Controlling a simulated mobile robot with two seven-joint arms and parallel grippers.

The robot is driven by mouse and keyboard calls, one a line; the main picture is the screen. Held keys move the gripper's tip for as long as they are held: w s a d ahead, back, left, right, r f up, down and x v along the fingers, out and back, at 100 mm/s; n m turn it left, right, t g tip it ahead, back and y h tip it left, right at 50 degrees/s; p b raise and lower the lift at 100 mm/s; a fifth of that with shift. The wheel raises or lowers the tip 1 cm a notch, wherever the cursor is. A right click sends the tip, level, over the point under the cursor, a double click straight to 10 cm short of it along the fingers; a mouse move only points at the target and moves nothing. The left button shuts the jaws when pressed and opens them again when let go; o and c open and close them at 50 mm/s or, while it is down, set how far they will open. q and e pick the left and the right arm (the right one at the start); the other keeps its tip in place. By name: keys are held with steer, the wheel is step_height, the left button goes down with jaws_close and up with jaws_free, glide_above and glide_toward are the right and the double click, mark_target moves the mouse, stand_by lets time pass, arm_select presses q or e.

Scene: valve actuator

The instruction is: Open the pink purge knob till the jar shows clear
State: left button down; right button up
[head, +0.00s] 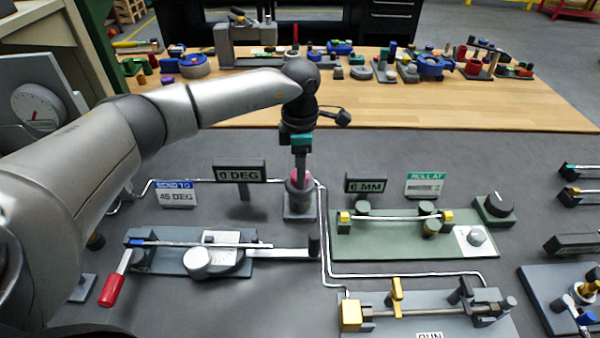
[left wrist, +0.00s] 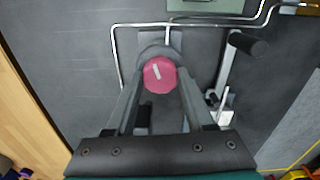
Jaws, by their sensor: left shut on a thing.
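The pink purge knob (head: 300,180) sits on top of a small grey post and base in the middle of the grey bench. In the left wrist view, the round pink knob (left wrist: 160,74) shows from above with a pale line mark on its face. My left gripper (head: 299,176) points straight down over it, shut on the knob, with a finger on either side (left wrist: 158,84). I cannot make out a jar in either view; the gripper and arm may hide it. My right gripper is not seen.
Thin metal pipes (head: 326,240) run along the bench from the knob's base. A sign reading 0 DEG (head: 240,175) stands left of the knob, a 6 MM sign (head: 365,184) to the right. A fixture with a red handle (head: 112,290) lies front left.

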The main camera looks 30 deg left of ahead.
arm_select(q)
steer(key=shift+m+b, duration=0.4)
steer(key=shift+m, duration=0.8)
steer(key=shift+r, duration=0.1)
steer(key=shift+c, duration=1.3)
jaws_free()
step_height(320, 180, up, 15)
